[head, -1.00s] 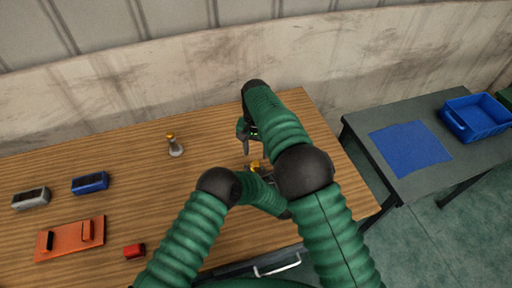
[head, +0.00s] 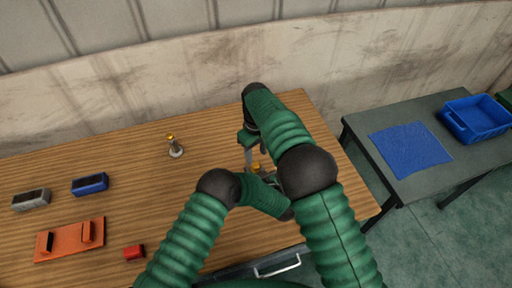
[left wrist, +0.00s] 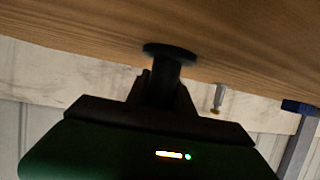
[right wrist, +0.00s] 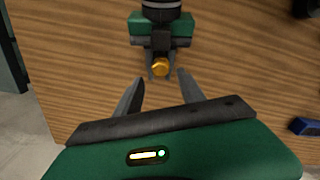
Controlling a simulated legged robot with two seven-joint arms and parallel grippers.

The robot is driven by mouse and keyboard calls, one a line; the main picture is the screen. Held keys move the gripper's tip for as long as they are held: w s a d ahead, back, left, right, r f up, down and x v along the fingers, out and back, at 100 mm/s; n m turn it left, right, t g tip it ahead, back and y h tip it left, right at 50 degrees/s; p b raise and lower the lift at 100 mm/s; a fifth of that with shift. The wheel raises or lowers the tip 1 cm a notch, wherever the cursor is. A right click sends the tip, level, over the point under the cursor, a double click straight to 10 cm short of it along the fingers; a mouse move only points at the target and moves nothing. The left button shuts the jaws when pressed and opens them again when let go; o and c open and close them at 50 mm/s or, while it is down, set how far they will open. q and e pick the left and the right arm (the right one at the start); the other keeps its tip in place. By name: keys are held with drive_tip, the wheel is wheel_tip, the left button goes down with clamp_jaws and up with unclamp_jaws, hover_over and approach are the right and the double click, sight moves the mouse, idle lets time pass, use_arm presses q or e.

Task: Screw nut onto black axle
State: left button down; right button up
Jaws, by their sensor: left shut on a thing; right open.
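My left gripper (left wrist: 165,92) is shut on the black axle (left wrist: 168,62), which has a wide round flange. A gold nut-like piece (right wrist: 161,68) shows at the left gripper's jaws in the right wrist view; it also shows as a gold spot in the head view (head: 256,167). I cannot tell how far it is threaded on the axle. My right gripper (right wrist: 161,76) is open, its two fingers pointing at the gold piece from either side in its view, with no clear contact. In the head view my right arm partly hides both grippers.
A grey stand with a gold top (head: 175,148) stands at mid-table. A side table holds a blue mat (head: 411,147) and blue bin (head: 478,118).

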sight(256, 163)
wheel_tip(256, 163, down, 5)
drive_tip(key=shift+f, duration=0.15)
clamp_jaws()
idle(0.4)
drive_tip(key=shift+m, duration=0.3)
drive_tip(key=m, duration=0.4)
drive_tip(key=shift+m, duration=0.3)
drive_tip(key=shift+o, duration=0.9)
unclamp_jaws()
